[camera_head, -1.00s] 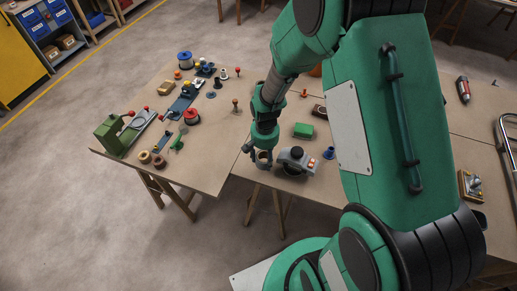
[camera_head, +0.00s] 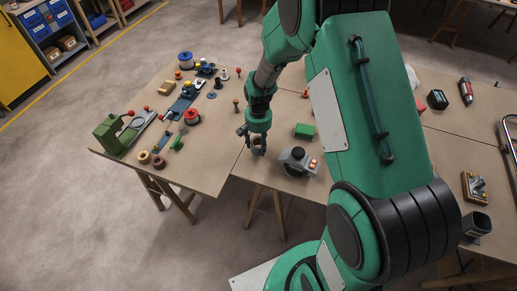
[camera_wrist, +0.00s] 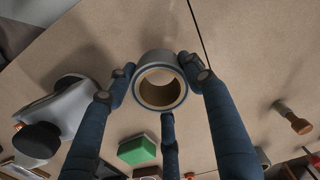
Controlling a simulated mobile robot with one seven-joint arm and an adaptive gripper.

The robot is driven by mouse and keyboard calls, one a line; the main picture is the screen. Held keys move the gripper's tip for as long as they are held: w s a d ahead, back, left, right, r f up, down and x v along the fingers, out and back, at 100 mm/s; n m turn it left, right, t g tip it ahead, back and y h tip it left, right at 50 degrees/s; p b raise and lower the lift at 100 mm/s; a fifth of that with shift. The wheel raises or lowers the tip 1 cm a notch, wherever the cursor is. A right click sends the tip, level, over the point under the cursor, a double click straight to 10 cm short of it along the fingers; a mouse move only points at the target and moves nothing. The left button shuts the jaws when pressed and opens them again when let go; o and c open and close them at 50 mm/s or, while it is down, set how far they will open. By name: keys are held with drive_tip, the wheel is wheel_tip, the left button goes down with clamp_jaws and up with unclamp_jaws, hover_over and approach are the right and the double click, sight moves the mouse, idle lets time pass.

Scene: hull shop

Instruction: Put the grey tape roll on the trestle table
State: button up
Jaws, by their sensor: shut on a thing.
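The grey tape roll (camera_wrist: 158,59) has a brown inner core and shows in the middle of the wrist view. My gripper (camera_wrist: 161,80) has its blue fingers closed around the roll, with one on each side and one below it in the picture. In the head view my gripper (camera_head: 254,141) and the small roll (camera_head: 259,150) are over the pale wooden trestle table (camera_head: 240,178), near its front edge and the seam between two tops. I cannot tell whether the roll touches the table.
A grey machine with a black knob (camera_head: 297,160) stands just right of the roll, with a green block (camera_head: 304,131) behind it. Brown rolls (camera_head: 151,159), a green tool (camera_head: 121,131) and a red-topped spool (camera_head: 191,117) stand farther left. Bare tabletop lies left of my gripper.

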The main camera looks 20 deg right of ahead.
sight(259, 148)
drive_tip(key=shift+f+b, duration=0.5)
drive_tip(key=shift+f, duration=1.1)
drive_tip(key=shift+f, duration=0.15)
drive_tip(key=o, duration=1.1)
drive_tip(key=shift+o, duration=0.2)
wheel_tip(259, 148, up, 12)
drive_tip(key=p, duration=0.3)
drive_tip(key=shift+r, duration=0.25)
